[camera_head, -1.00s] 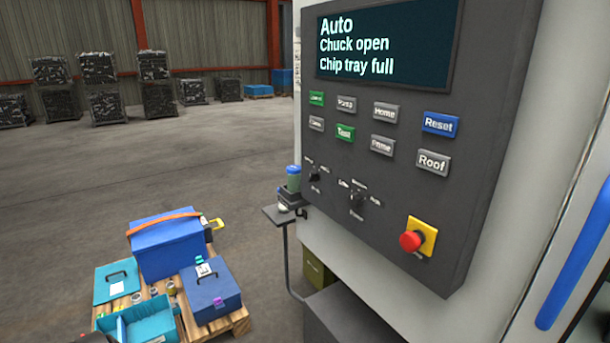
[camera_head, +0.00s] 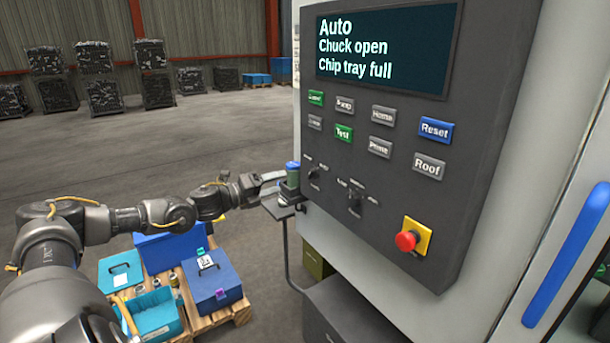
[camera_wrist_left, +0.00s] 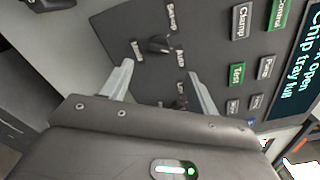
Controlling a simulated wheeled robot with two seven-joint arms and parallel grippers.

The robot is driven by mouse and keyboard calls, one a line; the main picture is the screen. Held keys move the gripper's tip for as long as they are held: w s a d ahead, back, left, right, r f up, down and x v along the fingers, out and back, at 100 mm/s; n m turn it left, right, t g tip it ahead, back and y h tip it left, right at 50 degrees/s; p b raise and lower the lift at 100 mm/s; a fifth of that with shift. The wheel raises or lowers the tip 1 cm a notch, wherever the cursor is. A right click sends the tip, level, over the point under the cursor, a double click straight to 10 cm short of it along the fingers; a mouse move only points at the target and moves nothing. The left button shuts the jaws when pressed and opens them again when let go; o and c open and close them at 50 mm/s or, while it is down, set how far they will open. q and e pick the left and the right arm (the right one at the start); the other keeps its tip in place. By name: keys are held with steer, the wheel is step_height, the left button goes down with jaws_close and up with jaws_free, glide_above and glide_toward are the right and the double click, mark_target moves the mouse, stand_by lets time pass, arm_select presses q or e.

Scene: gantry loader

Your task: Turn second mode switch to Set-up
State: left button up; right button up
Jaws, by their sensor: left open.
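Two dark rotary switches sit low on the machine's control panel: a left one (camera_head: 314,175) and a right one (camera_head: 355,203). In the left wrist view the left switch (camera_wrist_left: 160,45) has a label reading Set-up and another reading Auto; its pointer direction is hard to tell. The other switch (camera_wrist_left: 181,101) is partly hidden by a finger. My right gripper is out of view.
The screen (camera_head: 385,48) reads Auto, Chuck open, Chip tray full. Push buttons and a red emergency stop (camera_head: 406,241) are on the panel. Blue boxes (camera_head: 212,283) lie on a pallet below my left arm.

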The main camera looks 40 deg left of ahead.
mark_target(312, 174)
arm_select(q)
steer(key=p+x, duration=0.4)
steer(key=x, duration=0.6)
steer(key=shift+w+d, duration=0.1)
steer(key=shift+w, duration=0.25)
steer(key=shift+c, duration=0.4)
steer(key=c, duration=0.9)
